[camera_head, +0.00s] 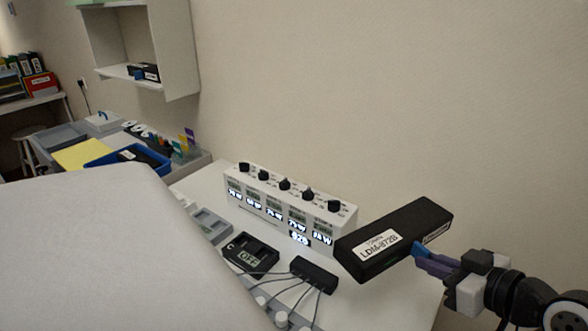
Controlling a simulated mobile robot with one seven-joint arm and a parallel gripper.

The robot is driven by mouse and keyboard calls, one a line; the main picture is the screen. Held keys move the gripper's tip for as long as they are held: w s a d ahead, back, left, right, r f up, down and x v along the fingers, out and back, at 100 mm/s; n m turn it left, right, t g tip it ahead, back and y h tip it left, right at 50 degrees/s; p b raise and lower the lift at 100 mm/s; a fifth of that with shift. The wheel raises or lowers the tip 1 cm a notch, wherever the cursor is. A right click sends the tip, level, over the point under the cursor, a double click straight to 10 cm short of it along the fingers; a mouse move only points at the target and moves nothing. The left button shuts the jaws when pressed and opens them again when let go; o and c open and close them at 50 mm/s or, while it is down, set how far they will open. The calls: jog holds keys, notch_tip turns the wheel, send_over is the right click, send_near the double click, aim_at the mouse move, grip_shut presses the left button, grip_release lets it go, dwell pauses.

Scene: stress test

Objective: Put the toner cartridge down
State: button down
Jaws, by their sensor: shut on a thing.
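The toner cartridge (405,232) is a long black box with a white label reading something like "LDM-872B". It is at the right of the head view, in front of the pale wall and over the right end of the white table (392,310). The cartridge slants up to the right and appears held above the table; the exact height cannot be told. The far finger is mostly hidden.
A white power unit (290,207) with several knobs and lit displays stands against the wall beside the cartridge. A black box marked OFF (249,256) and a black cable hub (314,274) lie in front. A blue tray (128,158) is further left. A large pale surface (110,250) blocks the lower left.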

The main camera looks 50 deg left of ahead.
aim_at(407, 326)
notch_tip(407, 326, down, 20)
jog(key=shift+r+p, duration=0.1)
jog(key=shift+p, duration=0.75)
jog(key=c, duration=2)
grip_release()
jog(key=shift+f, duration=0.25)
jog(key=o, duration=0.5)
jog(key=shift+r, duration=0.1)
